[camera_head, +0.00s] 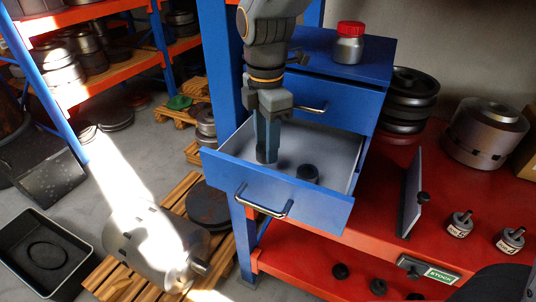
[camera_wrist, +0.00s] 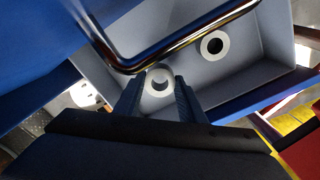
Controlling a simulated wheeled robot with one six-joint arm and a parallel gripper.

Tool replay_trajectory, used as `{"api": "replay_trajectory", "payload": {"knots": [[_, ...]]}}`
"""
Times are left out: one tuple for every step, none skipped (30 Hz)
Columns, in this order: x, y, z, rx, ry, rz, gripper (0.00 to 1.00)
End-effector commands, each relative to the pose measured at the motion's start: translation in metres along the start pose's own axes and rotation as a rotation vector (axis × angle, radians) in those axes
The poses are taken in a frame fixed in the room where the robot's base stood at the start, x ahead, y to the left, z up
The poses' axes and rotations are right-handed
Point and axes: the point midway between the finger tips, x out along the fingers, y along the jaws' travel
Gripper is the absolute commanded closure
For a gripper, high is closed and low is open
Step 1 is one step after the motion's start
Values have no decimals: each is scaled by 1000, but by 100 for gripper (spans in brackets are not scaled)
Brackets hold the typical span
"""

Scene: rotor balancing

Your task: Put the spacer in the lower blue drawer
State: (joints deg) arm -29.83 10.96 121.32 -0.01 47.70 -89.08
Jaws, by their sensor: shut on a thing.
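The lower blue drawer (camera_head: 290,197) is pulled open, with a pale grey inside and a metal handle on its front. My gripper (camera_head: 266,160) points down into it, near its left side. In the wrist view my gripper (camera_wrist: 160,95) is shut on the spacer (camera_wrist: 158,76), a pale ring with a dark hole, held between the fingertips. The fingers hide the spacer in the head view. I cannot tell whether it touches the drawer floor. A second ring-like piece (camera_wrist: 213,45) lies apart on the drawer floor; it looks dark in the head view (camera_head: 307,173).
The shut upper drawer (camera_head: 335,100) is just above, its metal handle (camera_wrist: 150,58) close to my fingers. A red-lidded jar (camera_head: 349,45) stands on the cabinet. A grey upright plate (camera_head: 411,190) and metal parts stand on the red bench at right.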

Motion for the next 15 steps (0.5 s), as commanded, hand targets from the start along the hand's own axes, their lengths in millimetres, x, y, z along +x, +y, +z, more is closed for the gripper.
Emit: {"api": "replay_trajectory", "payload": {"knots": [[8,0,0,0,0,0,94],[11,0,0,0,0,-1,94],[16,0,1,0,0,-1,94],[20,1,1,0,0,-1,94],[23,1,1,0,0,0,94],[26,1,1,0,0,0,94],[28,1,1,0,0,0,94],[29,1,0,0,0,1,94],[30,1,0,0,0,1,94],[30,1,0,0,0,1,94],[29,0,0,0,0,1,94],[28,0,0,0,0,1,94],[28,0,0,0,0,1,94],[28,0,0,0,0,1,94],[28,0,0,0,0,1,94]]}}
